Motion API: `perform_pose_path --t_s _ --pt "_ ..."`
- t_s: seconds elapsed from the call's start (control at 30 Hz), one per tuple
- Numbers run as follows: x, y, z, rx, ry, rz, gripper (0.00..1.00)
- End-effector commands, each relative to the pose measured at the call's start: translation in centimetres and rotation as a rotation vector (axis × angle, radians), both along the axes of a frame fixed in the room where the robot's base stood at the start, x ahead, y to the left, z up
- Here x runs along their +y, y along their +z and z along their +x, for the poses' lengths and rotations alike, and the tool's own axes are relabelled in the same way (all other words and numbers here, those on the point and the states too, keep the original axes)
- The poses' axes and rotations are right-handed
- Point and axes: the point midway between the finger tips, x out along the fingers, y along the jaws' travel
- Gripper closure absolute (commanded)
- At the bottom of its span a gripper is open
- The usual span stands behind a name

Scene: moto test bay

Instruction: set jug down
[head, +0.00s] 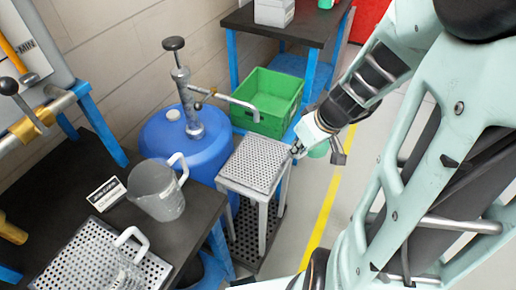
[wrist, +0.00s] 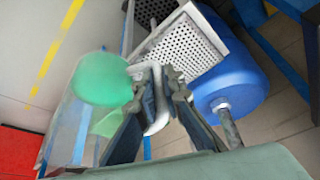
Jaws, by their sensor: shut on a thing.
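My gripper (head: 300,148) is just past the right edge of a perforated metal stand (head: 255,164) in the head view. In the wrist view my gripper (wrist: 163,82) is shut on the white handle of a translucent jug (wrist: 84,125), with green showing in it. In the head view my wrist hides most of this jug; only a bit of green (head: 319,151) shows. The stand's perforated top (wrist: 187,47) lies beyond the fingers in the wrist view and is bare. I cannot tell the height of the jug against it.
A blue drum (head: 165,139) with a hand pump (head: 188,95) stands left of the stand; its spout reaches toward the stand. A green crate (head: 270,98) is behind. Another jug (head: 157,192) stands on the dark table, one more on a perforated tray (head: 65,262).

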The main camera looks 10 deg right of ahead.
Motion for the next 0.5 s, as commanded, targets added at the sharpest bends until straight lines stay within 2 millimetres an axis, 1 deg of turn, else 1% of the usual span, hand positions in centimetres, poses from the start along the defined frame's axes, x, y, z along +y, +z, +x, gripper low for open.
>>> perform_pose_path --t_s 0.03,0.2,0.4,0.5 --pt "-0.3 -2.1 -0.6 -0.002 0.027 0.0 1.0" --pt "-0.6 -5.5 -2.7 -0.004 0.146 -0.001 1.0" --pt "-0.6 -8.5 -4.4 -0.004 0.266 -0.003 1.0" --pt "-0.6 -9.3 -4.9 -0.005 0.307 -0.004 1.0"
